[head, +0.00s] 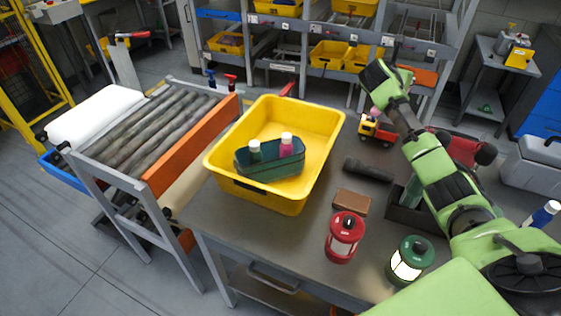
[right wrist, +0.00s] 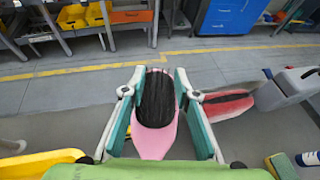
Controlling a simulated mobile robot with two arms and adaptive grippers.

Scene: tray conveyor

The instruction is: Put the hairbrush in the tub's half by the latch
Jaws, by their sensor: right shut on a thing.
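The pink hairbrush with dark bristles (right wrist: 156,135) sits between the teal fingers of my right gripper (right wrist: 159,80) in the right wrist view. The gripper is shut on it. In the head view the arm hides most of both; a bit of pink shows beside the wrist above the toy truck. The yellow tub (head: 222,163) stands on the table left of the arm. A dark green caddy (head: 270,168) with two bottles lies inside it. A dark slot marks the tub's near wall; I cannot clearly make out a latch. My left gripper is out of view.
A toy truck (head: 377,130), black cylinder (head: 368,169), brown block (head: 351,202), red lantern (head: 345,237) and green lantern (head: 410,260) stand right of the tub. A dark box (head: 408,215) is partly behind my arm. A roller conveyor (head: 160,130) is at the left.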

